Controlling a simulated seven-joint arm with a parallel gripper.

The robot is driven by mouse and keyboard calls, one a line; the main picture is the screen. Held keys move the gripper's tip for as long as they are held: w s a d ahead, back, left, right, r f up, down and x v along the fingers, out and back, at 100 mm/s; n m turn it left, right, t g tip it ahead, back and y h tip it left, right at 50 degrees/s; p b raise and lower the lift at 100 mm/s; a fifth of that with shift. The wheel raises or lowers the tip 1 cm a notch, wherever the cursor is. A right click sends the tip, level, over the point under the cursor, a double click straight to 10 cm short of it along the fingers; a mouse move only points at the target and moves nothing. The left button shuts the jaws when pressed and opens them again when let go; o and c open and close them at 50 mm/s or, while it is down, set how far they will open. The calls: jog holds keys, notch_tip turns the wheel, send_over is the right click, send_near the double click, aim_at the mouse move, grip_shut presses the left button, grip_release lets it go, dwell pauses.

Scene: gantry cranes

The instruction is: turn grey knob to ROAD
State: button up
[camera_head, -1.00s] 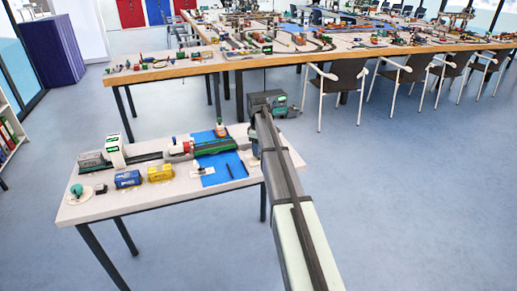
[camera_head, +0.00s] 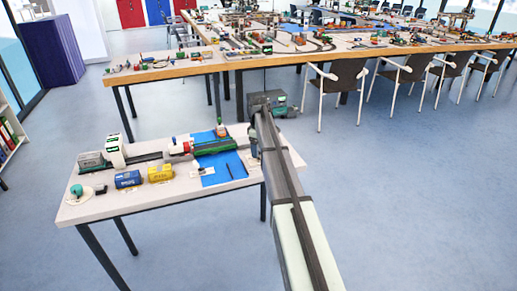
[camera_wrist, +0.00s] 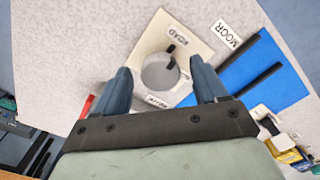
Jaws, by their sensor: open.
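The grey knob (camera_wrist: 158,73) is a round, pale grey cylinder with a black pointer mark, standing on a beige plate (camera_wrist: 205,50) in the wrist view. The plate carries a ROAD label on its upper part and another label, hard to read, below the knob. The black mark lies on the knob's upper right, close to the ROAD lettering. My gripper (camera_wrist: 160,66) is open, with one blue finger on each side of the knob. I cannot tell whether the fingers touch it. In the head view my arm hides the knob.
A white MOOR sign (camera_wrist: 227,34) and a blue sheet (camera_wrist: 275,80) with black bars lie to the right. Blue and yellow blocks (camera_head: 160,173) stand on the small table (camera_head: 90,209). A longer table with models stands behind.

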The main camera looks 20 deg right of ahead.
notch_tip(320, 180, up, 14)
jog(key=shift+f, duration=0.15)
dwell(0.4)
dwell(0.5)
jog(key=s+d+f+n+h, duration=0.1)
jog(key=s+f+n, duration=0.3)
jog(key=s+f, duration=1.3)
jog(key=s+a+f+m+g, duration=0.1)
jog(key=s+a+f+m, duration=0.3)
jog(key=s+f, duration=0.65)
jog(key=s+a+f+m+g, duration=0.15)
jog(key=s+a+f, duration=0.5)
jog(key=f, duration=0.75)
jog(key=s+a+f+m+g, duration=0.1)
jog(key=s+f, duration=0.4)
jog(key=s, duration=0.5)
jog(key=s+a+f+m+g, duration=0.2)
jog(key=s+a+f+m, duration=0.1)
jog(key=s, duration=0.7)
jog(key=s+a+f+m+g+y, duration=0.1)
jog(key=s+a+f+m, duration=0.2)
jog(key=s+f, duration=0.4)
jog(key=s, duration=0.3)
jog(key=shift+s+m, duration=0.35)
jog(key=shift+s, duration=0.05)
